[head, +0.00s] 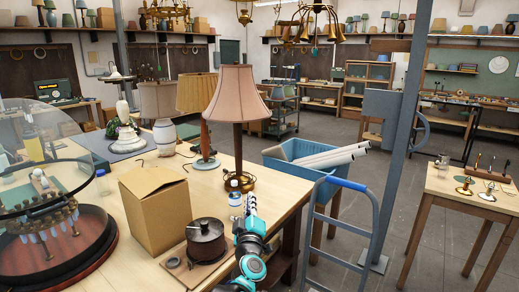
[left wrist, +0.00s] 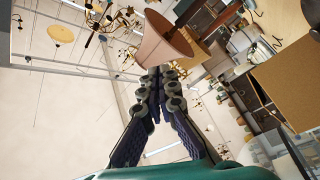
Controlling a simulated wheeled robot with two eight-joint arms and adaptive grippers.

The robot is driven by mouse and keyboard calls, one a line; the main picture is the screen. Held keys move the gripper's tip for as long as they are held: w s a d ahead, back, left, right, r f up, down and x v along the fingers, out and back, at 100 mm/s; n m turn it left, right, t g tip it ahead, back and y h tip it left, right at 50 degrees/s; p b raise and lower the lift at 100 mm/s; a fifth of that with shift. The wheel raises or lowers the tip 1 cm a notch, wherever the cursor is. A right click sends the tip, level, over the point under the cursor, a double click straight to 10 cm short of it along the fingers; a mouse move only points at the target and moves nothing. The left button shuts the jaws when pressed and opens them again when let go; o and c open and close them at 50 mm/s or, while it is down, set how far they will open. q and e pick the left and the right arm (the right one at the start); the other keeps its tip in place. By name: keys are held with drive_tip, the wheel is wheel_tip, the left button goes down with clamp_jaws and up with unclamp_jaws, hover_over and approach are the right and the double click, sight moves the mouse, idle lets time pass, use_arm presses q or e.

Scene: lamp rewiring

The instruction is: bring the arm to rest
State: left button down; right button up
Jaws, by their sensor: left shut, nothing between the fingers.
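My left gripper (head: 250,203) points upward at the front edge of the workbench, in front of the pink-shaded lamp (head: 239,95). In the left wrist view its two dark, padded fingers (left wrist: 157,76) come together at the tips with nothing between them. The lamp's shade (left wrist: 163,40) shows just beyond the fingertips in that view. My teal and dark left arm comes in at the bottom of the head view. My right gripper is in neither view.
Open floor lies beyond.

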use_arm(q)
drive_tip(key=s+r+m+g+h, duration=0.1)
drive_tip(key=s+m+g+h, duration=0.1)
drive_tip(key=s+m+h, duration=0.3)
drive_tip(key=s+a+f+m+g+y, duration=0.1)
drive_tip(key=s+a+f, duration=0.4)
drive_tip(key=s, duration=0.5)
drive_tip(key=s+a+f+m+g+y, duration=0.2)
drive_tip(key=s+a+f+g, duration=0.3)
drive_tip(key=s+f, duration=0.4)
drive_tip(key=s+a+f+m+g+y, duration=0.1)
drive_tip(key=s+a+f+m+g, duration=0.1)
drive_tip(key=s+a+f+g, duration=0.2)
drive_tip(key=s+a+f, duration=0.1)
drive_tip(key=s+f, duration=0.2)
drive_tip(key=s, duration=0.5)
drive_tip(key=shift+m+g+y, duration=0.3)
drive_tip(key=shift+m+g, duration=0.1)
drive_tip(key=shift+f, duration=0.1)
